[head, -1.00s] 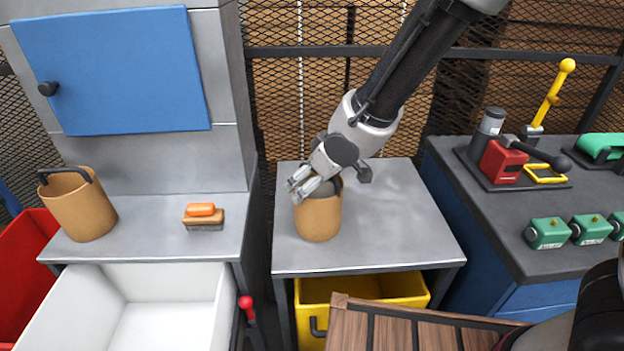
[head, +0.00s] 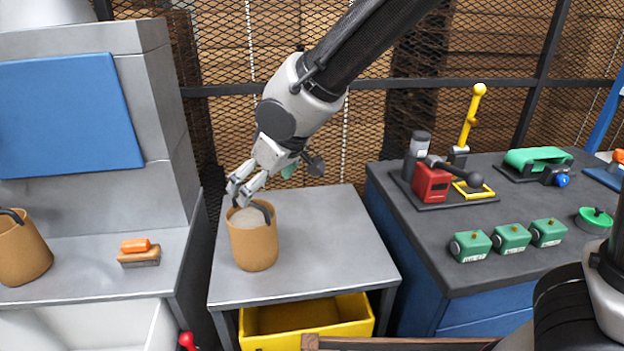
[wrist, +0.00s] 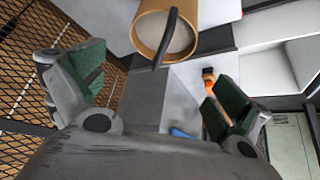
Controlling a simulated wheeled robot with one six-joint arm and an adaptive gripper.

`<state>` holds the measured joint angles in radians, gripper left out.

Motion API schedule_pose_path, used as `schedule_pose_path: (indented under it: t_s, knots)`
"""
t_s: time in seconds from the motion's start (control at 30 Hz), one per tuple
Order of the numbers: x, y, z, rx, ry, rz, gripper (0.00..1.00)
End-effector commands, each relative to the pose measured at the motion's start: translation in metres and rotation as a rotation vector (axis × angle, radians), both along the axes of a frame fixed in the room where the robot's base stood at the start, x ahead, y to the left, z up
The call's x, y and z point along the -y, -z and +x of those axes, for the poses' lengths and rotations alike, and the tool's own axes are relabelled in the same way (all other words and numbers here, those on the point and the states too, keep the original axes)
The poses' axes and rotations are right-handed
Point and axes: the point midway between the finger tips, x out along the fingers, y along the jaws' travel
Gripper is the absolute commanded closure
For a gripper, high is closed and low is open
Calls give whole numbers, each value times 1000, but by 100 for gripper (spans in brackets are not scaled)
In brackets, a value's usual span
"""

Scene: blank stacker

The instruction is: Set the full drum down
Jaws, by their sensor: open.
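The full drum (head: 254,246) is a tan cylinder with a dark handle and a pale grey fill near its rim. It stands upright on the left part of the small grey table (head: 330,250). My gripper (head: 240,190) is just above and behind the drum's rim in the head view, open and empty. In the wrist view the drum (wrist: 150,40) lies beyond the spread green-padded fingers (wrist: 148,92), apart from both of them. A second tan drum (head: 22,252) with a dark handle stands on the left counter; its inside is hidden.
A brush with an orange handle (head: 136,246) lies on the left counter. A yellow bin (head: 305,318) sits under the small table. The right bench (head: 400,215) carries a red device (head: 432,183) and several green blocks (head: 470,245). The small table's right side is clear.

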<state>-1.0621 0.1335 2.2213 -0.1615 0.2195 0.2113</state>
Motion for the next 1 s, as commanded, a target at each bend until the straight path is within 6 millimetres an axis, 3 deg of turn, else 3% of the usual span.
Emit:
schedule_pose_path:
  t_s: [0.23, 0.33, 0.37, 0.47, 0.53, 0.6, 0.7, 0.83, 0.9, 1.0]
  knots:
    - [4, -2, 2, 0, 9, -1, 0]
    - [35, -15, 18, 1, 64, -6, 0]
    - [52, -21, 25, 0, 95, -10, 0]
    - [135, -45, 48, -8, 237, -30, 0]
    - [211, -63, 52, -22, 365, -49, 0]
    - [285, -77, 41, -42, 493, -66, 0]
    - [374, -88, 5, -79, 664, -85, 0]
    - [448, -91, -55, -126, 842, -94, 0]
    - [469, -89, -83, -147, 909, -94, 0]
    - [485, -86, -110, -169, 970, -94, 0]
